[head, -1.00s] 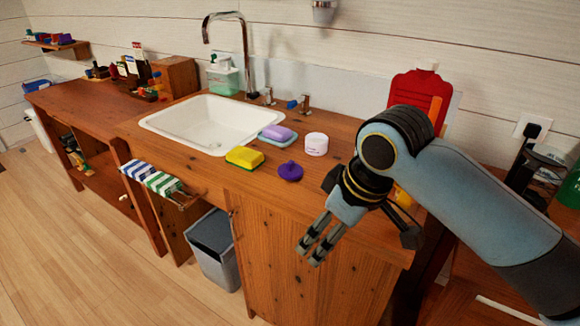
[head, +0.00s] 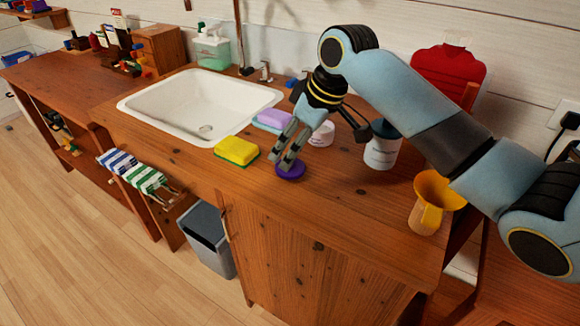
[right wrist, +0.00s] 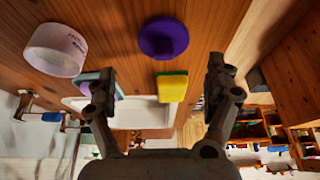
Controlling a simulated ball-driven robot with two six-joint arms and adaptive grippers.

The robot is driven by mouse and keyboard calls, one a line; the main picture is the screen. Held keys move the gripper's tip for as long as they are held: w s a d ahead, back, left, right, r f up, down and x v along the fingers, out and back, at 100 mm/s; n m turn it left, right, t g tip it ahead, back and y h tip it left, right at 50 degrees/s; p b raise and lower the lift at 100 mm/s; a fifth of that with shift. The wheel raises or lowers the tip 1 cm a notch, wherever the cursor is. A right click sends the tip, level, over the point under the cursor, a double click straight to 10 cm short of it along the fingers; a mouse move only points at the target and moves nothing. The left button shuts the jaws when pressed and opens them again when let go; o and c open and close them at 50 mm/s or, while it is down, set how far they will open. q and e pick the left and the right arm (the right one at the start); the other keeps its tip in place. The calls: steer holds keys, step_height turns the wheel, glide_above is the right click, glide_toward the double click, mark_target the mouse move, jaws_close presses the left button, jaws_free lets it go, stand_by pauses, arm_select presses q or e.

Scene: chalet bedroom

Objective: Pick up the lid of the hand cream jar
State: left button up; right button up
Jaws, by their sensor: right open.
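The purple round lid (head: 291,172) with a knob lies on the wooden counter, near its front edge. The white hand cream jar (head: 322,135) stands behind it, partly hidden by my right gripper. My right gripper (head: 282,161) is open and empty, its fingers pointing down and just above the lid in the head view. In the right wrist view, the lid (right wrist: 163,38) shows beyond the two fingertips (right wrist: 160,68), roughly centred between them. The jar (right wrist: 57,48) is to the left there. My left gripper is not in view.
A yellow-green sponge (head: 237,151) and a purple soap on a dish (head: 272,120) lie left of the lid. The white sink (head: 200,105) is farther left. A white jar with a dark top (head: 382,148) and a yellow funnel-shaped cup (head: 436,200) stand to the right.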

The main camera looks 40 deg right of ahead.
steer(key=x, duration=0.3)
steer(key=shift+s+a+f, duration=0.15)
steer(key=shift+s+f, duration=0.1)
steer(key=shift+f, duration=0.25)
steer(key=shift+w+f, duration=0.25)
steer(key=shift+f, duration=0.2)
steer(key=shift+s+r, duration=0.1)
steer(key=shift+c, duration=2.3)
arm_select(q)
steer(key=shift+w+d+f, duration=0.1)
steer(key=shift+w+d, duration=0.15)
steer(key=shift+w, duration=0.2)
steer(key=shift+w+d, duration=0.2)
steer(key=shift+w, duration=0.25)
arm_select(e)
steer(key=c, duration=0.4)
